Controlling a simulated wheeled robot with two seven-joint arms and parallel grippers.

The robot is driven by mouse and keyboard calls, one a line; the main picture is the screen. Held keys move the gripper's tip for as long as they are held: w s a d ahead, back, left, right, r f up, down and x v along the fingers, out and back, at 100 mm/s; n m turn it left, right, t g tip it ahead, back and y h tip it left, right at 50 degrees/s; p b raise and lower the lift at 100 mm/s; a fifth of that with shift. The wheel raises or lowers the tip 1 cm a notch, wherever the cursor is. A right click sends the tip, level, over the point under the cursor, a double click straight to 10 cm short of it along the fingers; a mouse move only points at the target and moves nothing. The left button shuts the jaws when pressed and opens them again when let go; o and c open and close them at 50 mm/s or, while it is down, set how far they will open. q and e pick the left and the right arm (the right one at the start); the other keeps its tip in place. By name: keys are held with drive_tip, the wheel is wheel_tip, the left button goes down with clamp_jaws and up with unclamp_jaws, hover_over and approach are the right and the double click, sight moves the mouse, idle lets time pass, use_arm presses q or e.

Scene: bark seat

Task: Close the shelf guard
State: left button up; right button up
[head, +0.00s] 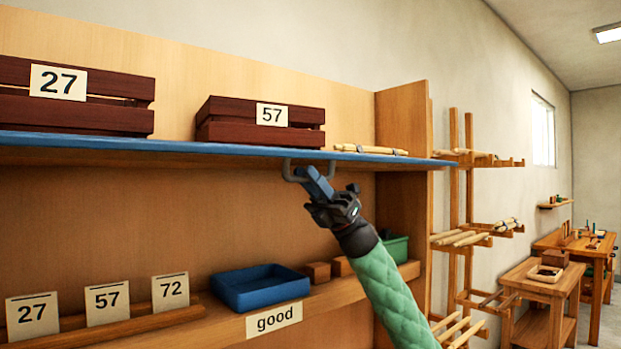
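The shelf guard appears as a long blue board (120,146), seen nearly edge-on along the upper shelf and lying about level. A grey U-shaped handle (288,168) hangs from its underside, right of the middle. My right gripper (312,179) comes up from below right, and its blue fingers overlap the handle's bar. The fingers look close together, shut on the bar, which they partly hide. The guard's far right end is near the wooden side panel. My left gripper is not in view.
Above the board are dark red crates marked 57 (232,130) and 27 (100,112), and pale sticks (370,150). On the lower shelf are a blue tray (262,297), a green bin (398,249) behind my arm, wooden blocks and number cards. A wooden rack (470,190) stands to the right.

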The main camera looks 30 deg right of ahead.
clamp_jaws()
